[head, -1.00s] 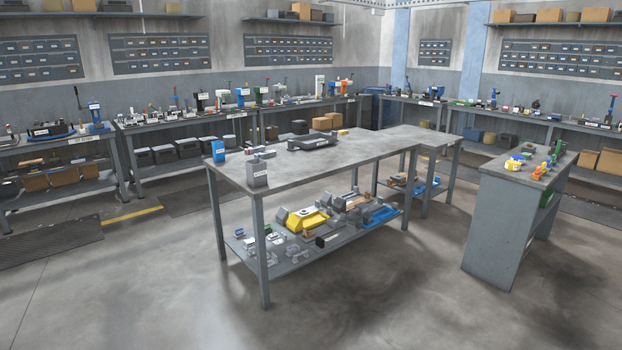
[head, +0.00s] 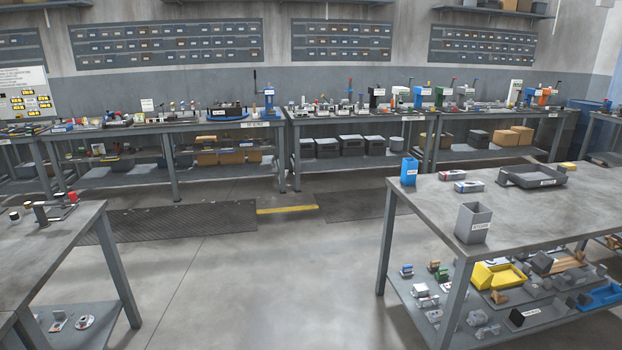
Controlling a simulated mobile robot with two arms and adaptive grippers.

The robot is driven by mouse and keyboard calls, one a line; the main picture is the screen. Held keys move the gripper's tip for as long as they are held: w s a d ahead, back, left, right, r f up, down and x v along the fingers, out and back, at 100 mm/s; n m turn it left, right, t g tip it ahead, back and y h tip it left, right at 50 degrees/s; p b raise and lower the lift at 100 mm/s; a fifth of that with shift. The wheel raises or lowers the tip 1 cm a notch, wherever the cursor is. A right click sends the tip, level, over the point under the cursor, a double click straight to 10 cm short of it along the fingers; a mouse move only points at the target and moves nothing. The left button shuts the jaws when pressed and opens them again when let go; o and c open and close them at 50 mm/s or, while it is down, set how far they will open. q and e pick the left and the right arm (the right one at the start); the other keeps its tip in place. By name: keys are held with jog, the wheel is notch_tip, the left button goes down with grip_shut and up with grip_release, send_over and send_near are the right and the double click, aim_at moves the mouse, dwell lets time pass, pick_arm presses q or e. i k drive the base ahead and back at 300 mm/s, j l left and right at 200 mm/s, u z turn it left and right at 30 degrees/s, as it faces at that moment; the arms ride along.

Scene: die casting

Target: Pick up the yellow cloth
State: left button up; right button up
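I cannot make out a yellow cloth for certain. A small yellow item (head: 568,166) lies at the back of the grey table (head: 545,205) on the right, behind a dark tray; it is too small to tell whether it is cloth. A yellow tray-like object (head: 498,276) sits on that table's lower shelf. Neither of my grippers is in view.
A blue bin (head: 409,171), a grey bin (head: 473,222) and a dark tray (head: 533,176) stand on the right table. Another table (head: 50,250) is at the left edge. Long workbenches (head: 215,128) line the back wall. The floor (head: 250,270) between the tables is clear.

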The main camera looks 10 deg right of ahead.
aim_at(570, 166)
jog(key=i, duration=1.85)
jog(key=i+z, duration=0.2)
jog(key=i, duration=0.45)
jog(key=i+z, duration=0.2)
jog(key=i, duration=0.4)
jog(key=i+j+z, duration=0.2)
jog(key=i, duration=0.45)
jog(key=i+l+u, duration=0.15)
jog(key=i, duration=1.6)
jog(key=i+l+z, duration=0.15)
jog(key=i+z, duration=0.55)
jog(key=z, duration=0.2)
jog(key=i+z, duration=0.45)
jog(key=i+j+z, duration=0.25)
jog(key=z, duration=0.2)
jog(key=i+l+z, duration=0.15)
jog(key=i+z, duration=0.2)
jog(key=i, duration=0.3)
jog(key=i+z, duration=0.35)
jog(key=i, duration=0.25)
jog(key=i+j+z, duration=0.35)
jog(key=i, duration=0.25)
jog(key=i+l, duration=0.05)
jog(key=l, duration=0.05)
